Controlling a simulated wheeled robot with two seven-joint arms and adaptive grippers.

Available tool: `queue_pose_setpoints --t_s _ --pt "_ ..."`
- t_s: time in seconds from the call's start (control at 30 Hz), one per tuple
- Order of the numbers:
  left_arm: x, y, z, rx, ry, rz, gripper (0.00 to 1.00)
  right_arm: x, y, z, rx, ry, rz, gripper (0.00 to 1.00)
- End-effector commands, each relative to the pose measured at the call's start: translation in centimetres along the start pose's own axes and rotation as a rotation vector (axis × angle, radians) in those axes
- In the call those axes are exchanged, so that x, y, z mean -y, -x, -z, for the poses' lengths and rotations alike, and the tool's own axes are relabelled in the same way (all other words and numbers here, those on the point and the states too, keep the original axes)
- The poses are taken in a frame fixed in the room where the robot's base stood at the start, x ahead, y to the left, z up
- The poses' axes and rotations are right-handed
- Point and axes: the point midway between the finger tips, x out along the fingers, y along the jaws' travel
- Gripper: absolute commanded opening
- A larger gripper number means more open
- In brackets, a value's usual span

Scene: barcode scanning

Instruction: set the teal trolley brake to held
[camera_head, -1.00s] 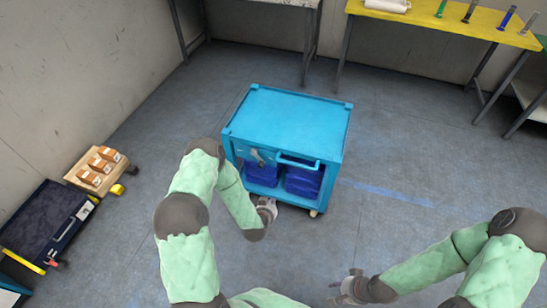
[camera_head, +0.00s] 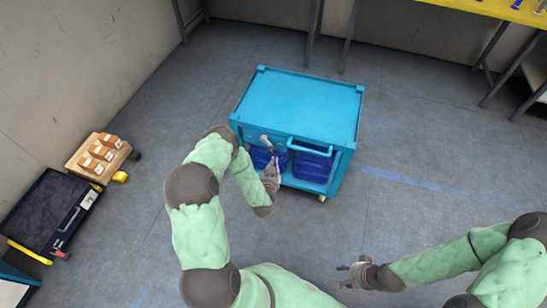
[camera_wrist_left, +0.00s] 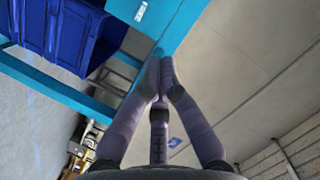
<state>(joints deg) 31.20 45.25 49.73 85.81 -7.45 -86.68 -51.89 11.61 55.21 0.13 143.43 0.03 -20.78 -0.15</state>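The teal trolley (camera_head: 303,102) stands on the floor ahead in the head view, its front facing me. A small grey lever (camera_head: 267,143) shows on its front face, left of the push handle (camera_head: 310,149); I cannot tell its setting. My left gripper (camera_head: 270,170) is just in front of the trolley's left front, below the lever, and seems apart from it. In the left wrist view, its fingertips (camera_wrist_left: 161,62) are together with nothing visible between them, near a teal edge of the trolley (camera_wrist_left: 175,30). My right gripper (camera_head: 342,274) is low in the head view, empty, fingertips apart.
Blue bins (camera_head: 311,163) sit inside the trolley. A wooden tray (camera_head: 80,172) with small orange boxes and a dark case (camera_head: 50,213) lie by the left wall. A yellow table (camera_head: 480,6) stands at the back right. The floor right of the trolley is clear.

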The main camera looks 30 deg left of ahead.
Motion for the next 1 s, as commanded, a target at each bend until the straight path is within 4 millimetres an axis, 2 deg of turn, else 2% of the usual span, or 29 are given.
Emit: queue_pose_setpoints --t_s 0.53,0.6,0.7,1.0 --pt "-0.2 -9.6 -0.3 -0.002 0.0 0.001 0.0 -1.3 -3.7 0.1 0.0 0.0 0.0 0.4" --pt "-0.2 -9.6 -1.8 0.003 0.001 0.001 0.0 -1.5 -4.2 0.1 0.0 0.0 0.0 0.4" --pt "-0.2 -9.9 -2.9 0.002 0.001 0.0 0.0 -1.7 -4.8 0.2 0.0 0.0 0.0 0.4" --pt "0.0 -10.2 -3.9 0.0 0.001 0.001 0.0 -1.9 -5.2 0.2 0.0 0.0 0.0 0.4"
